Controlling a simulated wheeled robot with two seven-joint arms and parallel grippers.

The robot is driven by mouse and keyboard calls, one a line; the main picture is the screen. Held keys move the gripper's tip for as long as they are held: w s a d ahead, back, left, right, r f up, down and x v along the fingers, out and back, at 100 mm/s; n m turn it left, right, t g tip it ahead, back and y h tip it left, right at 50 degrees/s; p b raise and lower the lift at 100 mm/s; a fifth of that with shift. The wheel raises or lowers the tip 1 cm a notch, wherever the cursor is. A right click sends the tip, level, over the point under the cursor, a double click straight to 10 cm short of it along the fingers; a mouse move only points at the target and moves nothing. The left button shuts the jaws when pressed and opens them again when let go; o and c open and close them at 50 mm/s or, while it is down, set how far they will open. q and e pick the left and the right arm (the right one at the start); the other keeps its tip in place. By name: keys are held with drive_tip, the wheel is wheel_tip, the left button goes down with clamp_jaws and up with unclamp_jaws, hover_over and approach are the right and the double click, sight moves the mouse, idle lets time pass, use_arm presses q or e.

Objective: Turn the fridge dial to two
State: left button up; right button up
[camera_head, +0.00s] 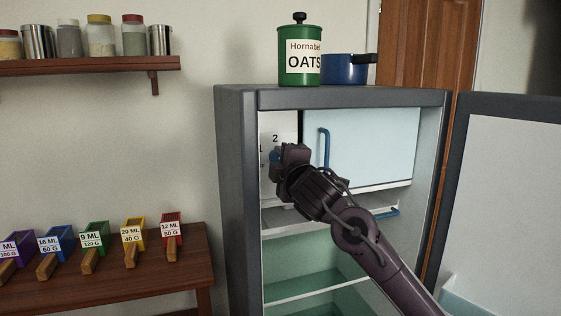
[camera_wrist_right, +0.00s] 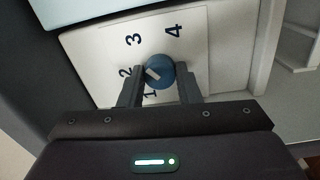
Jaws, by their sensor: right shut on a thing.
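The blue fridge dial (camera_wrist_right: 161,73) sits on a white plate (camera_wrist_right: 100,52) printed with the numbers 1 to 4. Its short white mark is on the side toward the 2. My right gripper (camera_wrist_right: 162,84) is shut on the dial, one finger on each side. In the head view a sliver of the dial (camera_head: 274,156) shows at the left of my right gripper (camera_head: 280,158). There the 2 shows above the gripper and the 1 to its left; the other numbers are hidden. My left gripper is in neither view.
The fridge (camera_head: 235,180) stands open, its door (camera_head: 510,190) swung to the right. A pale inner door (camera_head: 370,145) with a blue handle (camera_head: 324,148) is right of the dial. A green oats canister (camera_head: 300,75) and blue pot (camera_head: 342,70) stand on top. Colored scoops line the left table (camera_head: 150,280).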

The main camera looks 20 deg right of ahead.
drive_tip(key=shift+f+m, duration=0.1)
drive_tip(key=shift+m, duration=0.6)
drive_tip(key=o, duration=1)
drive_tip(key=s+b, duration=0.1)
drive_tip(key=s, duration=0.6)
drive_tip(key=shift+s+f, duration=0.1)
drive_tip(key=shift+s, duration=0.3)
drive_tip(key=shift+d, duration=0.1)
